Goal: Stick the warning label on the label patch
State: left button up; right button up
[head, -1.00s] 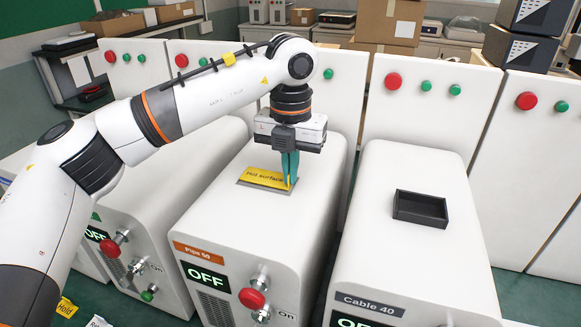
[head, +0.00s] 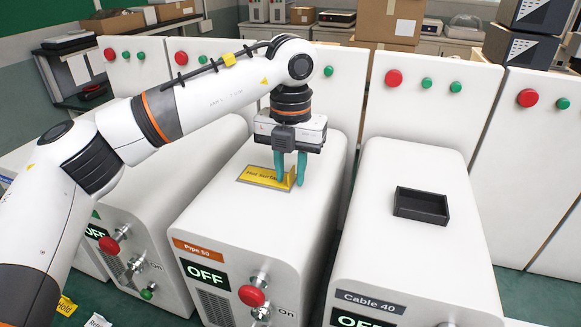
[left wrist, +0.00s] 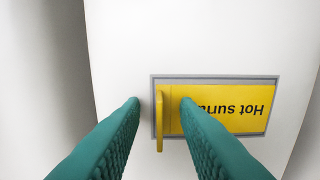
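The label (left wrist: 245,110) also shows in the left wrist view, with a raised yellow tab (left wrist: 159,121) at one end. The grey patch edge (left wrist: 215,78) shows around it. My left gripper (head: 290,184) is open, its teal fingers apart just over the tab end. In the wrist view the left gripper (left wrist: 162,102) has one finger on each side of the tab. My right gripper is not in view.
Tall white cabinets (head: 415,110) stand close behind.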

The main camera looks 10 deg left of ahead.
pick_arm(q)
jog(key=shift+r, duration=0.1)
notch_tip(320, 180, up, 12)
jog(key=shift+b, duration=0.35)
dwell(0.4)
